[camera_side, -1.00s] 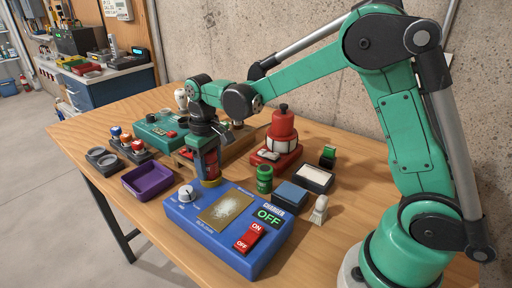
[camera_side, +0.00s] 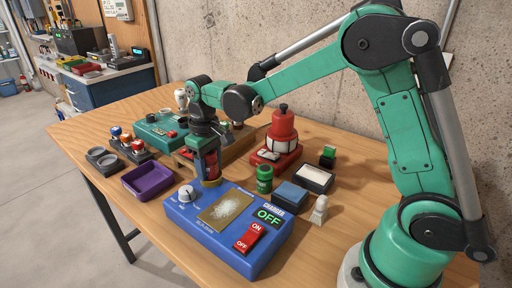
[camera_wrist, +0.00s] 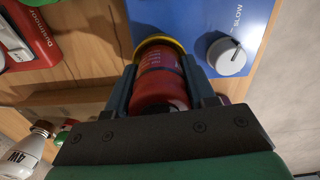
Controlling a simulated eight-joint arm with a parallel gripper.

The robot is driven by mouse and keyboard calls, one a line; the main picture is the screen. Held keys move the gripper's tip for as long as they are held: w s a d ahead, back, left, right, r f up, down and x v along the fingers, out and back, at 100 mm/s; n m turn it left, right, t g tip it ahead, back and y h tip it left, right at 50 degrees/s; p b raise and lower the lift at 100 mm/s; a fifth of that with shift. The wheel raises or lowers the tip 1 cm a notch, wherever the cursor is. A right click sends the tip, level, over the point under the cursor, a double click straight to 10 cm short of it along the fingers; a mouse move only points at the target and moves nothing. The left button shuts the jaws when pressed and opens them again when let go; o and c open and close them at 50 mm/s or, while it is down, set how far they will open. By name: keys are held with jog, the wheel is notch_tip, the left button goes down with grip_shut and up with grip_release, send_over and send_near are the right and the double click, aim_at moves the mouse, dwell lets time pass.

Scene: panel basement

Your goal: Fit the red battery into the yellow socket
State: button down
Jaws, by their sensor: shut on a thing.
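The red battery (camera_wrist: 160,88) is between the fingers of my gripper (camera_wrist: 165,75) in the wrist view, and the gripper is shut on it. In the side view my gripper (camera_side: 208,165) points down at the back left edge of the blue charger box (camera_side: 268,257). The yellow socket (camera_wrist: 158,42) shows as a ring at the far end of the battery. In the side view the yellow socket (camera_side: 209,183) is just below the fingertips. The battery stands in line with the ring; how deep its end sits is hidden.
The charger has a white knob (camera_side: 186,194), a red switch (camera_side: 250,238) and an OFF display. A green battery (camera_side: 264,179) stands behind it. A purple tray (camera_side: 148,183) is at left. A red machine (camera_side: 280,140) stands behind. Bare table lies at front right.

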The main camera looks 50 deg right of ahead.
jog(key=shift+r, duration=0.7)
jog(key=shift+f, duration=0.85)
dwell(0.5)
jog(key=shift+r, duration=0.2)
jog(key=shift+r, duration=0.6)
jog(key=shift+f, duration=0.75)
dwell(0.6)
jog(key=c, duration=0.6)
grip_release()
jog(key=shift+r, duration=5.5)
